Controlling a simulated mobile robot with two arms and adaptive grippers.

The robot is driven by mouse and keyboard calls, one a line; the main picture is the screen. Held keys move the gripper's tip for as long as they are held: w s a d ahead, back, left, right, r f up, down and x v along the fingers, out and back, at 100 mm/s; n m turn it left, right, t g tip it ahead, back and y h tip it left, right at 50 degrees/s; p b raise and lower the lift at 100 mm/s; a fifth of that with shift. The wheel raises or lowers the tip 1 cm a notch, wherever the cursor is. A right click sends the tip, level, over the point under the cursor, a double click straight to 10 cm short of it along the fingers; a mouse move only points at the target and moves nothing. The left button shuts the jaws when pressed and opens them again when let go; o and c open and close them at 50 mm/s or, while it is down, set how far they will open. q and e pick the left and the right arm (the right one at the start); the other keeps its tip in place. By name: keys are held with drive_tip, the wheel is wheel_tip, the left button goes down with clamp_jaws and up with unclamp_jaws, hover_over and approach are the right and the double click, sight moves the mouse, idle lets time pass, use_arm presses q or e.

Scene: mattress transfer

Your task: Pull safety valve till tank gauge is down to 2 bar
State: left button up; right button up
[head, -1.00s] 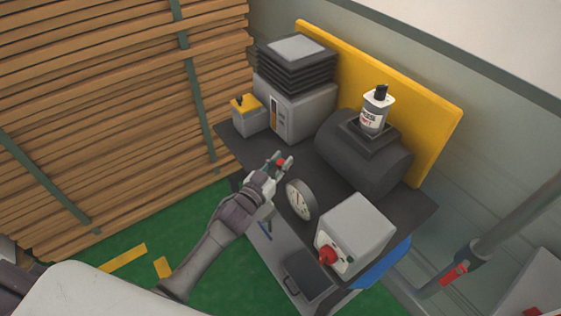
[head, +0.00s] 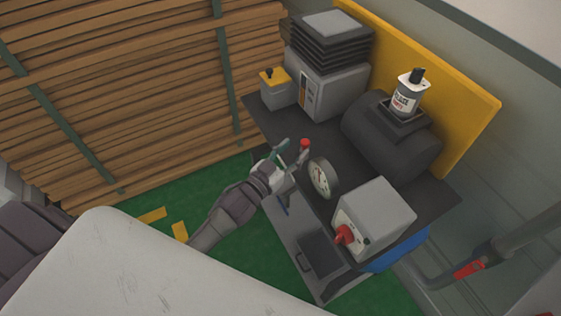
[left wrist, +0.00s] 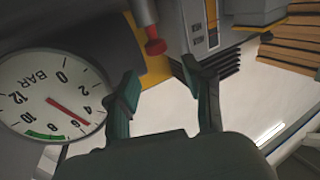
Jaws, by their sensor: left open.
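The safety valve's red knob (head: 305,143) stands at the near edge of the dark bench; in the left wrist view the red knob (left wrist: 155,47) hangs on a grey stem. The white round gauge (head: 323,177) is beside it. In the left wrist view the gauge (left wrist: 30,95) is marked BAR, and its red needle points between 4 and 6. My left gripper (head: 290,152) is open and empty, just short of the knob, fingers apart. Its fingertips (left wrist: 160,76) flank the line to the knob without touching it. My right gripper is not in view.
A dark tank (head: 392,135) with a bottle (head: 406,98) on top lies behind the gauge. A grey box with a red switch (head: 375,215) stands to the right. A ribbed grey machine (head: 325,75) and small yellow-topped box (head: 276,90) stand behind. Stacked planks (head: 110,80) fill the left.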

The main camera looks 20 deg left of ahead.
use_arm(q)
drive_tip(key=v, duration=0.6)
idle(0.3)
drive_tip(key=s+a+f+g+y, duration=0.1)
drive_tip(key=s+f+g, duration=0.15)
drive_tip(key=f, duration=0.75)
drive_tip(key=s+a+f+n+g+y, duration=0.15)
drive_tip(key=s+f, duration=0.25)
drive_tip(key=f, duration=0.5)
drive_tip(key=s+a+f+g+y, duration=0.1)
drive_tip(key=s+f+g, duration=0.25)
drive_tip(key=f, duration=0.65)
drive_tip(key=s+f+g, duration=0.3)
drive_tip(key=s+f, duration=0.2)
drive_tip(key=s, duration=0.5)
drive_tip(key=s+f+g, duration=0.3)
drive_tip(key=s+f, duration=0.3)
drive_tip(key=s, duration=0.3)
drive_tip(key=s+f+g+y, duration=0.1)
drive_tip(key=s+f+g, duration=0.2)
drive_tip(key=s+f, duration=0.3)
drive_tip(key=s+m, duration=0.1)
drive_tip(key=s, duration=0.3)
drive_tip(key=shift+s+f, duration=0.15)
drive_tip(key=shift+s, duration=0.15)
drive_tip(key=shift+o, duration=0.2)
drive_tip(key=shift+w+a, duration=0.1)
